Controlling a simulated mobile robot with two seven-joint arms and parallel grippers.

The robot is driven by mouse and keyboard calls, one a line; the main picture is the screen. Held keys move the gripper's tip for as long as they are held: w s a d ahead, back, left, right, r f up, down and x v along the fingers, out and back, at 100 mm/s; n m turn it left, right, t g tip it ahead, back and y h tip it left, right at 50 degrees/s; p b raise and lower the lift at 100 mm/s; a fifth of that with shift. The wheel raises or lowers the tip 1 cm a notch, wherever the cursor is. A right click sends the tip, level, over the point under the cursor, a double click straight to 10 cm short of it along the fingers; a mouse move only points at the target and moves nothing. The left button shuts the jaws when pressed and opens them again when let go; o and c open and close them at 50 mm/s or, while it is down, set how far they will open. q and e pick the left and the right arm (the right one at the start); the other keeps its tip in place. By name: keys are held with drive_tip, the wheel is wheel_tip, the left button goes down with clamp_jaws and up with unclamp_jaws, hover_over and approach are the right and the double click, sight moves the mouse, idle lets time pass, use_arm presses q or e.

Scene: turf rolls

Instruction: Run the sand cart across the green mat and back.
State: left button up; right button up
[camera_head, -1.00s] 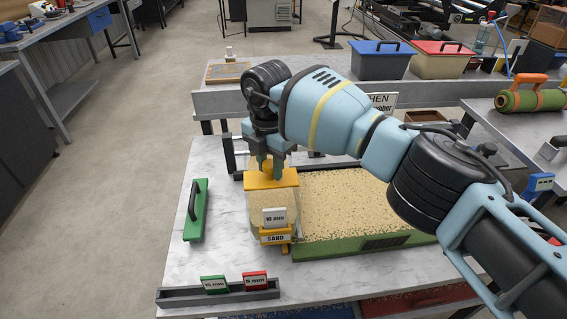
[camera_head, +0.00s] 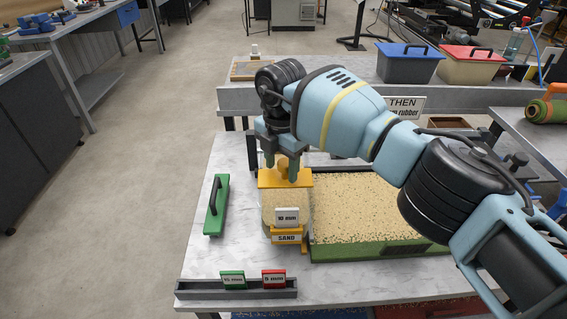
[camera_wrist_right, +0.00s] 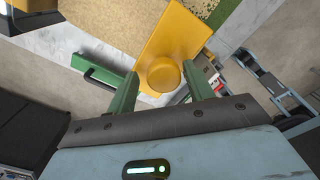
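The sand cart (camera_head: 287,217) is a yellow-topped box with a round knob, a SAND label and a white "10 mm" card. It stands at the left edge of the green mat (camera_head: 370,247), whose top is covered with tan speckled sand. My right gripper (camera_head: 281,168) is open above the cart, with its green fingers on either side of the yellow knob. In the right wrist view the knob (camera_wrist_right: 160,76) shows between the spread fingers. My left gripper is not in view.
A green handled tool (camera_head: 217,205) lies left of the cart. A grey rack (camera_head: 190,291) in front holds a green card (camera_head: 232,280) and a red card (camera_head: 273,278). Blue (camera_head: 405,68) and red-lidded (camera_head: 480,71) bins stand on the back bench. The left tabletop has bare room.

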drive_tip(key=shift+d, duration=0.2)
drive_tip(key=shift+r, duration=0.3)
wheel_tip(320, 180, up, 7)
drive_tip(key=shift+a+f, duration=0.1)
drive_tip(key=shift+f, duration=0.05)
drive_tip(key=shift+r, duration=0.25)
